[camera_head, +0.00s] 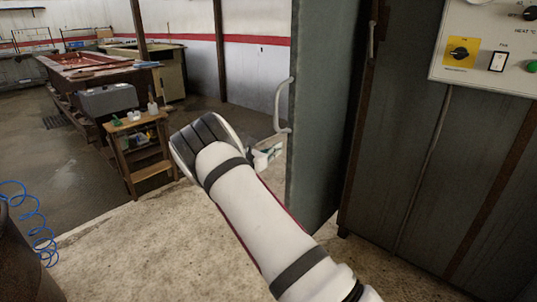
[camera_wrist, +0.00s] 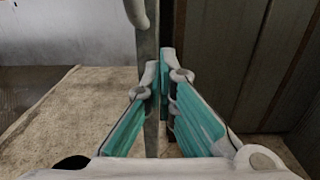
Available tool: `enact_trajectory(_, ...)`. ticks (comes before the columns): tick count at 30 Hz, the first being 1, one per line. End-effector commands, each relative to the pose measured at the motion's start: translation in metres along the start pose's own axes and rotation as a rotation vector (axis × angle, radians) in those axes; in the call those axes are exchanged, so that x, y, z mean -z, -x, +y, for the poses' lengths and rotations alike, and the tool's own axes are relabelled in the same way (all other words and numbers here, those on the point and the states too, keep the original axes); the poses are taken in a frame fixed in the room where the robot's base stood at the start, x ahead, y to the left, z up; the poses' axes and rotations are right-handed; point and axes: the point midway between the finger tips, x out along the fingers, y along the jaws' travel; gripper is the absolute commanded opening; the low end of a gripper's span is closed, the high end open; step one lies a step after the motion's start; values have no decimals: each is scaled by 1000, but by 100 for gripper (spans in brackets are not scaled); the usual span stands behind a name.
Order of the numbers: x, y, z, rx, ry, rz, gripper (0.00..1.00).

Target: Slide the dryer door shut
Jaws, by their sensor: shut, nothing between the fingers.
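The dryer door (camera_head: 321,110) is a tall grey-green panel that stands edge-on out from the dryer (camera_head: 420,160), with a dark gap between them. A pale curved handle (camera_head: 281,105) sits on the door's left face. My gripper (camera_head: 270,152) is just below the handle, close to the door's near edge; the head view does not settle whether it touches. In the wrist view my gripper (camera_wrist: 162,78) shows teal-padded fingers drawn together and empty. The door edge (camera_wrist: 146,50) rises just beyond the fingertips, and the handle's lower end (camera_wrist: 135,12) shows at the top.
A control panel (camera_head: 490,45) with knobs and a switch is on the dryer at upper right. A small wooden stand (camera_head: 145,160) with bottles and a long workbench (camera_head: 105,65) are at the left. A blue coiled hose (camera_head: 38,225) hangs at lower left. The concrete floor before the door is clear.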

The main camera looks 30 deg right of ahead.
Motion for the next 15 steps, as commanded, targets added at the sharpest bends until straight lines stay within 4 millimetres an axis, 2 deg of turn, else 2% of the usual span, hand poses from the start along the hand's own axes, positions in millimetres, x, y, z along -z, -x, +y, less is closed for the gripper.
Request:
enact_trajectory(1,1,-11,-1,3,-1,0,0)
enact_trajectory(6,2,-43,-1,3,-2,1,0)
enact_trajectory(12,1,-70,-1,2,-2,1,0)
enact_trajectory(15,1,-76,-1,1,-2,1,0)
